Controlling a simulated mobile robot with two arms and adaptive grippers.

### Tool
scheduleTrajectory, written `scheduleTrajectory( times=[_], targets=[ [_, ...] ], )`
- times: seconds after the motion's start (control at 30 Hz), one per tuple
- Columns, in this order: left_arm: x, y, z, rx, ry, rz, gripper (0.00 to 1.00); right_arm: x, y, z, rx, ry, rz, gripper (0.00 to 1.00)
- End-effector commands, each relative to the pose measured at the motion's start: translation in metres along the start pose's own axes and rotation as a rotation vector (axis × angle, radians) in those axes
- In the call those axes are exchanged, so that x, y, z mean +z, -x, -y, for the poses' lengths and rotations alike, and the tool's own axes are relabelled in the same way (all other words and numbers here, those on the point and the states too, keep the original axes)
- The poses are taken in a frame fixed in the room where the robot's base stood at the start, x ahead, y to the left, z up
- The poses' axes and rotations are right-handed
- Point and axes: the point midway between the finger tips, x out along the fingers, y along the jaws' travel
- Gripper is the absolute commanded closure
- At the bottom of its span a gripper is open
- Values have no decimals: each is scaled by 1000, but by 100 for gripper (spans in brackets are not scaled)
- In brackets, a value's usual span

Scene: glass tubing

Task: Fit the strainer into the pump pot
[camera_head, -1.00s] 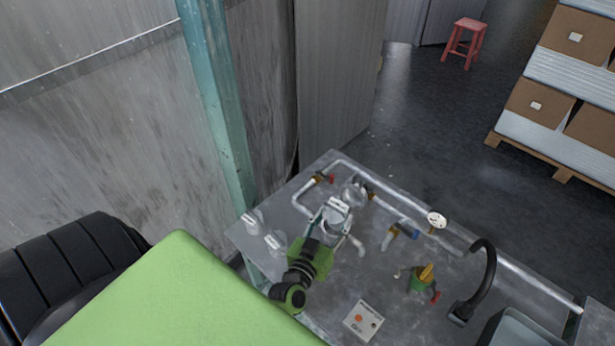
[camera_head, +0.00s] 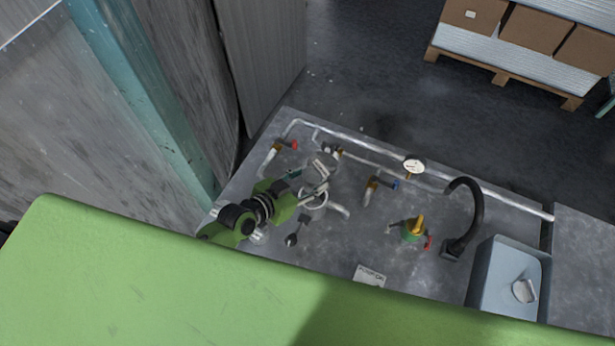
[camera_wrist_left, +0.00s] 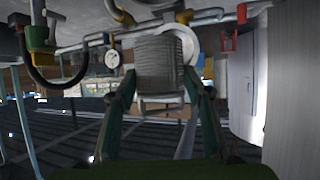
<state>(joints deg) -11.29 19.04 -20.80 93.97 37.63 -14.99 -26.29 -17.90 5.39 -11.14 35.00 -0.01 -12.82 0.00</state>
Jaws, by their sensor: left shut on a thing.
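My left gripper (camera_head: 292,190) reaches in from the left over the pump pot (camera_head: 315,204), whose round rim shows just beneath its fingers. In the left wrist view, a grey ribbed cylinder, which looks like the strainer (camera_wrist_left: 160,62), sits between the two dark green fingers of the left gripper (camera_wrist_left: 162,88). The fingers are shut on it. In the head view the fingers and nearby parts cover the strainer, so I cannot tell whether it is above the pot or partly inside. My right gripper is not in view.
Pipes with a red-handled valve (camera_head: 293,145) and a blue-handled valve (camera_head: 392,184) run behind the pot. A dark tool-like item (camera_head: 296,234) lies in front.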

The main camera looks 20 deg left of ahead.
Motion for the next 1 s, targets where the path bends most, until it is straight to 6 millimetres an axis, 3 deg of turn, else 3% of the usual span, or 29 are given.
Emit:
scheduleTrajectory(
  times=[0.1, 0.37, 0.7, 1.0],
  targets=[
    [-1, 1, 1, -1, -3, 0, 78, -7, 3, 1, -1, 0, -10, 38],
    [16, -8, 1, -3, -2, -1, 78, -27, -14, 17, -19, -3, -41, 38],
    [45, -23, 1, -2, -2, -1, 78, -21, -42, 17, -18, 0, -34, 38],
    [51, -26, 1, -3, -1, -2, 78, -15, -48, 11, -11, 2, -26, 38]
  ],
)
